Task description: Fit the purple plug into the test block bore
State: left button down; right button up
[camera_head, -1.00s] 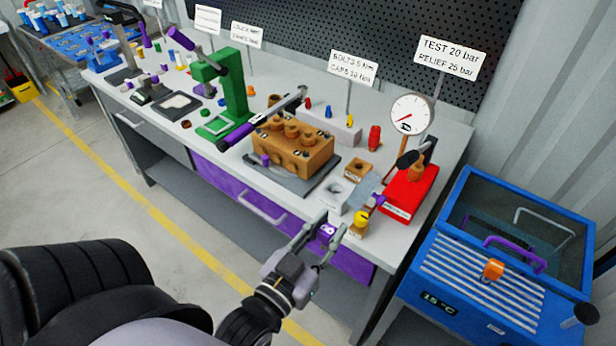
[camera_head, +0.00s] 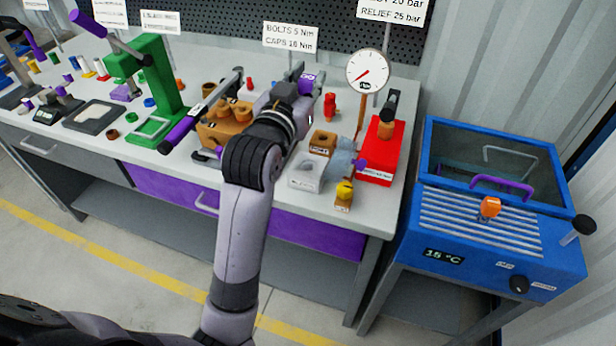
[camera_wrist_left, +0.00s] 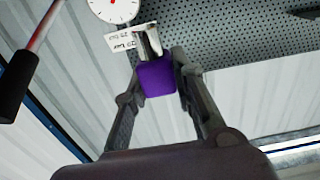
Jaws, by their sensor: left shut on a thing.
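My left gripper (camera_head: 307,83) is shut on the purple plug (camera_head: 306,84), which has a white mark. It holds it raised over the back of the bench, left of the pressure gauge. In the left wrist view the plug (camera_wrist_left: 157,78) sits between the fingertips as a purple block. A pale block with a round opening in its top (camera_head: 306,176) stands at the bench front; its label is too small to read, so I cannot tell whether it is the test block. The plug is well apart from it. My right gripper is not in view.
My left arm partly hides the brown pump block (camera_head: 212,133). A brown holed block (camera_head: 322,142), a yellow-topped block (camera_head: 344,195), a red base (camera_head: 381,152) and a gauge (camera_head: 367,72) crowd the bench's right end. A blue tank (camera_head: 500,215) stands beyond it.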

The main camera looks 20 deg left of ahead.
pick_arm(q)
jog(key=shift+w+f, duration=0.15)
notch_tip(320, 180, down, 6)
jog(key=b, duration=0.1)
send_over(309, 158)
jog(key=s, duration=0.2)
jog(key=f, duration=0.9)
jog(key=shift+s+d, duration=0.15)
jog(key=shift+d, duration=0.15)
jog(key=shift+f+b, duration=0.4)
jog(key=shift+f, duration=1.7)
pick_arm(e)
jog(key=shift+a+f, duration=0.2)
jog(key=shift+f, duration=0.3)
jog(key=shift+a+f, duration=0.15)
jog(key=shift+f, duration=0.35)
pick_arm(q)
jog(key=c, duration=1.8)
grip_release()
jog(key=shift+f, duration=0.15)
jog(key=o, duration=0.5)
jog(key=shift+c, duration=0.2)
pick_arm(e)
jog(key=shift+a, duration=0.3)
